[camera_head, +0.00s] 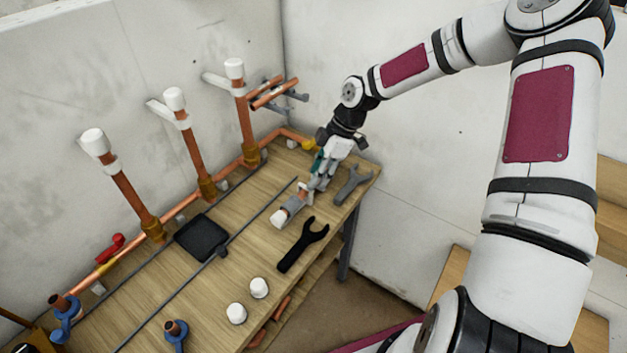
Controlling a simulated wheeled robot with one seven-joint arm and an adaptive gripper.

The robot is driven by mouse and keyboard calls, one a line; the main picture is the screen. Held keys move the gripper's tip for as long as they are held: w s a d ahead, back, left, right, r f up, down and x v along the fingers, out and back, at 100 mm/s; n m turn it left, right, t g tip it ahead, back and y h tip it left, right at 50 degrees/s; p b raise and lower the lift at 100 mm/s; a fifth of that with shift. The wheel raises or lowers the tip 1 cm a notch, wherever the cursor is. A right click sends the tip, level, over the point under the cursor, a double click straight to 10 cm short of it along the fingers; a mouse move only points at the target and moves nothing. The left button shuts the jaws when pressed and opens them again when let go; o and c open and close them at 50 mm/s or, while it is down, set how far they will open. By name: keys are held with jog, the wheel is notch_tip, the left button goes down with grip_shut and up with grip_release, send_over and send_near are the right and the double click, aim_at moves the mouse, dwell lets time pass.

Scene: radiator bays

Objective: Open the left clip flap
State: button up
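Three upright copper pipes with white caps stand in a row along the wall. The left pipe (130,195) has a white clip (110,165) around it just below its cap (93,141); no flap visibly sticks out from it. The middle clip (165,113) and the right clip (218,82) each have a white bar reaching out to the left. My gripper (317,184) is low over the right end of the workbench, far from the left clip. Its fingers are beside a short copper piece with a white-grey end (287,212). Whether they touch or grip it is unclear.
The wooden workbench (180,290) holds a black pad (201,237), a black wrench (302,245), a grey wrench (352,184) and two white caps (259,288). A red-handled valve (110,248) and blue clamps (64,318) are at left. Copper pipes rest on a wall bracket (297,95).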

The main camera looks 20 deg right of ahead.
jog(key=shift+x, duration=1.65)
grip_shut()
